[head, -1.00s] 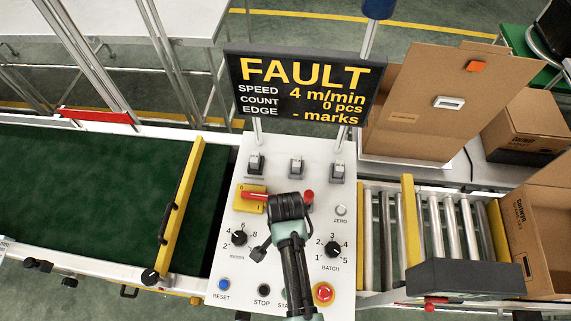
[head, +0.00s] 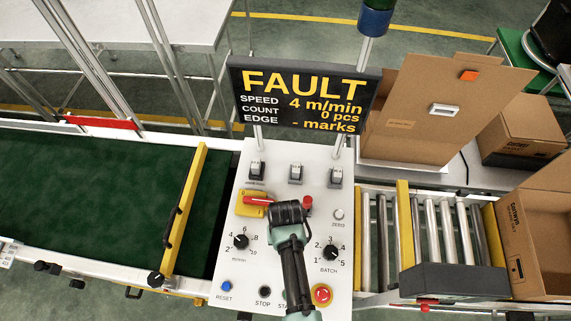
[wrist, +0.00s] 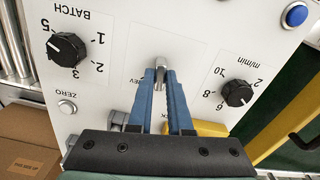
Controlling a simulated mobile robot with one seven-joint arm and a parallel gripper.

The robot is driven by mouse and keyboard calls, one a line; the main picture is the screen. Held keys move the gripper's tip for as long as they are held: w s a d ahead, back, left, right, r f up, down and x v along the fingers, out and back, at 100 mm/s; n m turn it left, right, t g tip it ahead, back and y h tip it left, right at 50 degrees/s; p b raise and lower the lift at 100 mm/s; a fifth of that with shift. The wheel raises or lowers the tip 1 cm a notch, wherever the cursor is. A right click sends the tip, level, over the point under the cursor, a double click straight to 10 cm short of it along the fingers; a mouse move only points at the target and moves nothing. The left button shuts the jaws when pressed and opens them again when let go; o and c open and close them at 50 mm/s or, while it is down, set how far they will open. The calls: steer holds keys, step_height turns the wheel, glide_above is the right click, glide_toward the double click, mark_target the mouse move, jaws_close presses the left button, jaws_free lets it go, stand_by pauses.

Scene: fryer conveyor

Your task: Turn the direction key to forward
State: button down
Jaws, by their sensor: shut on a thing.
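In the wrist view, which shows the panel upside down, the small grey metal direction key (wrist: 161,62) sits between the tips of my blue gripper fingers (wrist: 160,74). My gripper is shut on it. A "REV" label shows beside the key; the other direction label is not readable behind the fingers. In the head view my gripper (head: 288,214) is over the middle of the white control panel (head: 318,222), between the two dials. Its wrist hides the key there. The display (head: 303,98) reads FAULT, 4 m/min, 0 pcs.
The speed dial (head: 241,242) and batch dial (head: 330,253) flank my gripper. A red lever on a yellow plate (head: 252,211) is close to its left. Below are the blue RESET button (head: 226,286), black STOP button (head: 264,291) and red emergency button (head: 321,294). Three switches line the top.

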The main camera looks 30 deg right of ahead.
steer(key=n+p, duration=0.1)
steer(key=n, duration=0.6)
stand_by(0.6)
steer(key=c, duration=0.8)
jaws_free()
steer(key=shift+c, duration=0.2)
step_height(320, 180, up, 13)
steer(key=shift+b, duration=0.3)
